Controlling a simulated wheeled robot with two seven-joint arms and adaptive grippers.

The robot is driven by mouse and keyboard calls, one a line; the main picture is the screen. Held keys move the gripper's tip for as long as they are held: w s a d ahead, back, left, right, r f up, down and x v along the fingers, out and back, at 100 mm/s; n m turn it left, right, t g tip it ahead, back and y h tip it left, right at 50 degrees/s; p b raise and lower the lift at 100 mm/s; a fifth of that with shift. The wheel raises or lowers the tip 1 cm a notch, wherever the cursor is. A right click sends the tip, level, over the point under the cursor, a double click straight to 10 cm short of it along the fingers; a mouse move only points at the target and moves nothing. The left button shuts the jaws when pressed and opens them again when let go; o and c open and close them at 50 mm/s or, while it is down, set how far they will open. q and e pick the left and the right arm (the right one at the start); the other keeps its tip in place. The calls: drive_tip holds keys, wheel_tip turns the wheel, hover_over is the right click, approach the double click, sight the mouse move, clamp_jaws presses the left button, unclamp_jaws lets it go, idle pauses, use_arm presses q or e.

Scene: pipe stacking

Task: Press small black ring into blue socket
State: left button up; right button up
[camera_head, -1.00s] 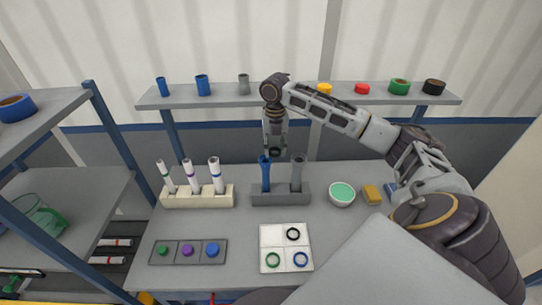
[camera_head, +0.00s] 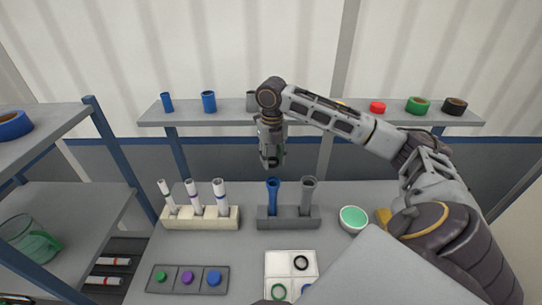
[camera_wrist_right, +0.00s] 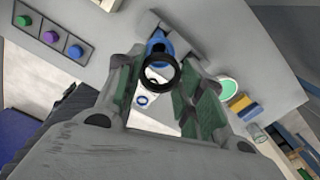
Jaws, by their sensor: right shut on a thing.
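My right gripper (camera_head: 271,160) is shut on a small black ring, which shows between the fingertips in the wrist view (camera_wrist_right: 160,72). In the head view the gripper hangs above the blue socket (camera_head: 272,192), an upright blue tube in the grey block. A gap shows between the gripper and the tube's top. In the wrist view the blue socket (camera_wrist_right: 157,43) appears beyond the ring, partly covered by it. The ring is hard to make out in the head view. My left gripper is not in view.
A grey tube (camera_head: 306,196) stands beside the socket in the grey block (camera_head: 288,222). A white rack (camera_head: 199,222) of several white tubes is to the left, a green-filled bowl (camera_head: 353,219) to the right. A white tray (camera_head: 278,263) with rings lies in front.

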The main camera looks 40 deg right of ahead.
drive_tip(key=shift+s+r, duration=0.1)
drive_tip(key=shift+s, duration=0.2)
drive_tip(key=shift+w+n, duration=0.1)
drive_tip(key=shift+n, duration=0.2)
drive_tip(key=shift+f, duration=3.6)
drive_tip(key=shift+f, duration=0.25)
drive_tip(key=o, duration=0.8)
drive_tip(key=shift+o, duration=0.3)
